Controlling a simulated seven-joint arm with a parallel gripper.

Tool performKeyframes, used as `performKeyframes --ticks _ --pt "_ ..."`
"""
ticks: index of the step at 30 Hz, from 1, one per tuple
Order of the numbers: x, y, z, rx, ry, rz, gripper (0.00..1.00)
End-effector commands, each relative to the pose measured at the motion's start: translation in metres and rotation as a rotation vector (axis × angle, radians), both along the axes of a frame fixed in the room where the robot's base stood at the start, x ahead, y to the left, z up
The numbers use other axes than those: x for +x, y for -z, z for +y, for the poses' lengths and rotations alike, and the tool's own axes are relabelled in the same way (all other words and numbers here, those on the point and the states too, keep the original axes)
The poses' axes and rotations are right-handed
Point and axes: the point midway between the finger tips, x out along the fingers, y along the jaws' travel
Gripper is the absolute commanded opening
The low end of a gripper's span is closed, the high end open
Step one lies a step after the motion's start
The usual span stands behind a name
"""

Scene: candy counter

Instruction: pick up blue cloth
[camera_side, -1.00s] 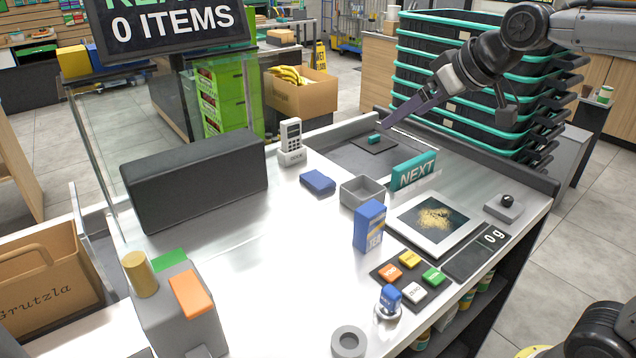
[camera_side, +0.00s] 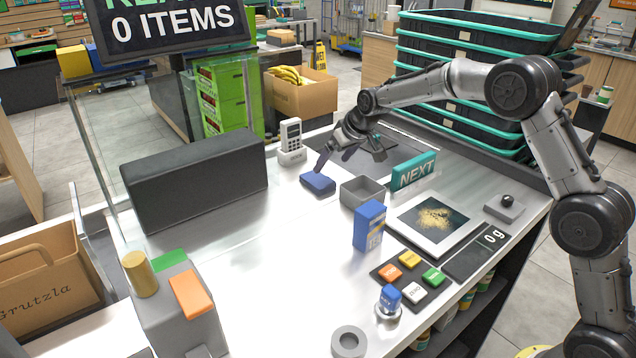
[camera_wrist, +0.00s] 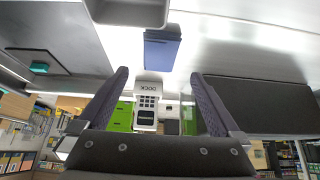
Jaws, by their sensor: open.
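The blue cloth (camera_side: 318,184) is a small folded blue pad lying on the metal counter (camera_side: 265,235), between the dark grey box and the grey open tray. My gripper (camera_side: 333,161) is open and empty, just above and behind the cloth, with one finger pointing down close to it. In the wrist view the cloth (camera_wrist: 162,52) shows between and beyond the two spread fingertips of my gripper (camera_wrist: 160,75). From these views I cannot tell whether a finger touches it.
A grey open tray (camera_side: 362,190) stands right of the cloth, with a teal NEXT sign (camera_side: 414,171) beyond. A handset in its dock (camera_side: 291,143) stands behind. A long dark grey box (camera_side: 195,180) is on the left.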

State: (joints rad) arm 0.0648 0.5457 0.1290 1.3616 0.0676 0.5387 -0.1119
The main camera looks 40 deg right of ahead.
Motion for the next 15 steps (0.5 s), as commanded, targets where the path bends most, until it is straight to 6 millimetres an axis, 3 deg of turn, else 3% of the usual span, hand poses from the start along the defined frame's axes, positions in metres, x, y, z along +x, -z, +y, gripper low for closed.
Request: performKeyframes --ticks 6,15 --pt "0.02 0.031 0.0 0.0 -0.001 0.0 1.0" --pt "0.032 0.048 0.0 0.0 -0.001 -0.001 1.0"
